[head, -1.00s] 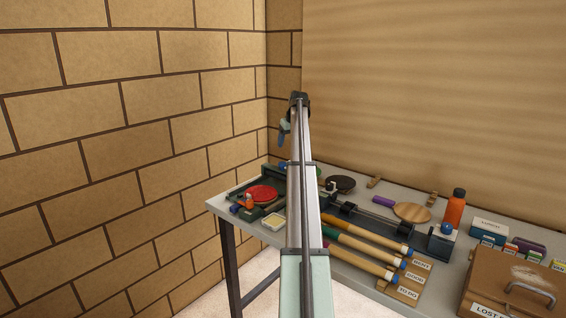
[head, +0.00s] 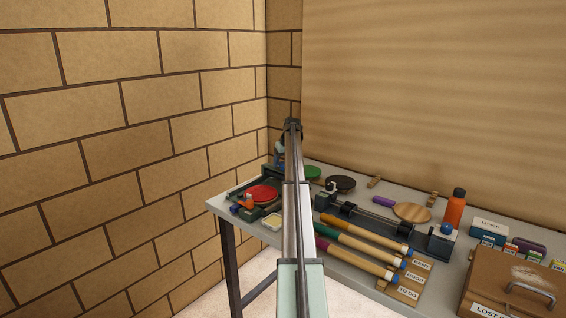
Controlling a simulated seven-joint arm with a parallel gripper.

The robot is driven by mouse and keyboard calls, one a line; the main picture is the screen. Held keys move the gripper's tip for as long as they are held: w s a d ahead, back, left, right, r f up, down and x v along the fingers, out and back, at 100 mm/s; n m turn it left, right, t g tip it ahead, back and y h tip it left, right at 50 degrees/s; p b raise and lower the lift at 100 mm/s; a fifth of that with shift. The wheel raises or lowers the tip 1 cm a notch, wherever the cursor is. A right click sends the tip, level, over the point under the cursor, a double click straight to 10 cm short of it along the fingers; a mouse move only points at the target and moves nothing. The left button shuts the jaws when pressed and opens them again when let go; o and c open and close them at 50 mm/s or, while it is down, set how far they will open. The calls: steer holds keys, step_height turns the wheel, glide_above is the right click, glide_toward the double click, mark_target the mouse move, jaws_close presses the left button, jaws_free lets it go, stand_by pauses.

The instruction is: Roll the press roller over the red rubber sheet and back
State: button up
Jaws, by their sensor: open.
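My gripper (head: 279,160) is above the far left part of the table, behind and slightly right of the red sheet. It is open, small in the view and partly hidden by my own arm. I see nothing held in it. I cannot make out the press roller for certain; it may be among the small dark parts around the red sheet or behind my arm.
A brick wall (head: 130,150) rises at left.

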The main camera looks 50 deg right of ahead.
steer(key=shift+c, duration=0.4)
jaws_close()
